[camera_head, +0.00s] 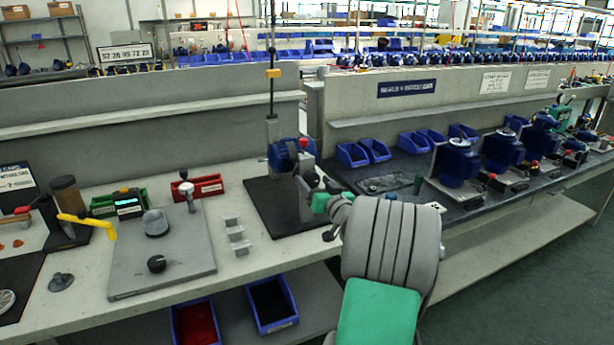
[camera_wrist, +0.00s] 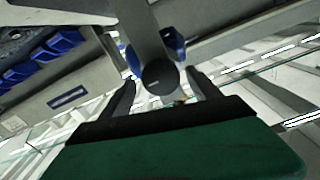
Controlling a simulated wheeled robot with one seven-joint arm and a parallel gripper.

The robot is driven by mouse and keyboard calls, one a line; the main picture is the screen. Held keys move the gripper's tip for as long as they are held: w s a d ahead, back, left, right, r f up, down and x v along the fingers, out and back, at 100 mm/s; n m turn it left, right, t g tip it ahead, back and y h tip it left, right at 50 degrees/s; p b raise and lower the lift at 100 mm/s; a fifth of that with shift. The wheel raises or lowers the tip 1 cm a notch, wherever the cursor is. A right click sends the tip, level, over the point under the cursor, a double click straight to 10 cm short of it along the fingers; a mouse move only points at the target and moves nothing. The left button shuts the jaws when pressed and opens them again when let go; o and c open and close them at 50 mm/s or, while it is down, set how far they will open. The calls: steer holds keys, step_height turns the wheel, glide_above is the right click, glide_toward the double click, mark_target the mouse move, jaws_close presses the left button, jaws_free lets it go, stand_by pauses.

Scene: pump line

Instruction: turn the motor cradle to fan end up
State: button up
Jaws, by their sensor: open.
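The motor cradle (camera_head: 306,190) stands on a black mat at the middle of the bench, with a blue motor (camera_head: 284,154) in it. Its upright grey bracket is partly covered by my arm. The motor's axis looks roughly level; I cannot tell which end is the fan end. In the wrist view, my gripper (camera_wrist: 160,82) is open, its two dark fingers on either side of a round dark knob (camera_wrist: 158,78) at the end of a grey bar. Blue motor parts (camera_wrist: 173,43) show behind the bar. I cannot tell whether the fingers touch the knob.
A grey plate with a small lever (camera_head: 187,190) and a stepped grey block (camera_head: 236,236) lie left of the cradle. Blue bins (camera_head: 352,155) and a row of blue motors (camera_head: 455,163) stand to the right. A low wall (camera_head: 190,110) runs behind the bench.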

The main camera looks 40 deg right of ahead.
steer(key=x, duration=0.4)
steer(key=shift+w, duration=0.35)
steer(key=shift+c, duration=0.4)
jaws_close()
steer(key=shift+f, duration=0.1)
